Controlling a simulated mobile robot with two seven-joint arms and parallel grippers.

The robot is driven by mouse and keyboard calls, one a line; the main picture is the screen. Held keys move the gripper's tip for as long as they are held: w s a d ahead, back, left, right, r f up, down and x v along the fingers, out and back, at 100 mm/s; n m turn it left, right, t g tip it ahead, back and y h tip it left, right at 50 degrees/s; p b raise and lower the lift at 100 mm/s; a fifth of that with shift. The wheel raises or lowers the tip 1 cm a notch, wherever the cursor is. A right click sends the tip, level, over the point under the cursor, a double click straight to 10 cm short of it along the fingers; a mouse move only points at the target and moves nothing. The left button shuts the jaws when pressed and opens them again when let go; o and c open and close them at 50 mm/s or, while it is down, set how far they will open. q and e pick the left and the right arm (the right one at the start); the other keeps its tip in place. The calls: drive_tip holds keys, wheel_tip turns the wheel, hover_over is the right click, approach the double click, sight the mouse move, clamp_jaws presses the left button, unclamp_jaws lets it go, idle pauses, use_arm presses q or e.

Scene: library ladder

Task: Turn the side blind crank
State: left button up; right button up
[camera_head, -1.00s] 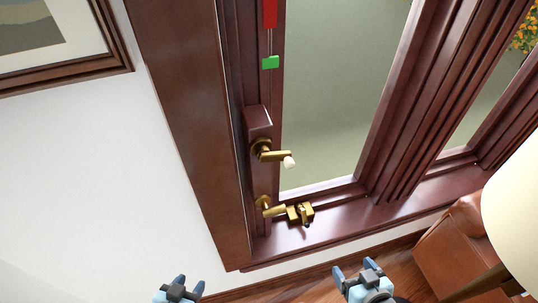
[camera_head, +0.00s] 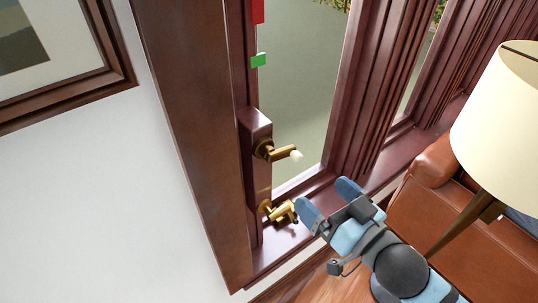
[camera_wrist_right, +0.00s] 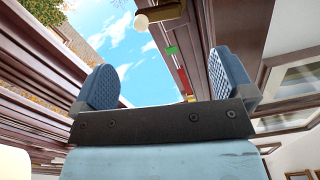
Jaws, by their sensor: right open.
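The side blind crank (camera_head: 272,151) is brass with a pale knob (camera_head: 296,156). It sits on a dark wooden block on the left side of the window frame, its arm pointing right. My right gripper (camera_head: 325,202) is open and empty, below and right of the knob, apart from it. In the right wrist view, the knob (camera_wrist_right: 142,22) shows at the top, beyond the two blue fingers (camera_wrist_right: 165,82) of the gripper. My left gripper is out of view.
A lower brass fitting (camera_head: 282,212) sits under the crank, close to my right gripper's left finger. A green tag (camera_head: 259,61) and a red piece (camera_head: 258,10) hang above. A lamp (camera_head: 508,110) and leather armchair (camera_head: 440,215) stand right.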

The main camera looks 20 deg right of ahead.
drive_tip(key=b, duration=0.4)
approach(283, 155)
drive_tip(key=w, duration=0.3)
drive_tip(key=p+x, duration=0.1)
drive_tip(key=x, duration=0.2)
drive_tip(key=a+p+x, duration=0.1)
drive_tip(key=x, duration=0.3)
drive_tip(key=shift+s, duration=0.1)
drive_tip(key=shift+w+a, duration=0.1)
drive_tip(key=shift+w, duration=0.25)
drive_tip(key=c, duration=0.9)
drive_tip(key=shift+o, duration=0.2)
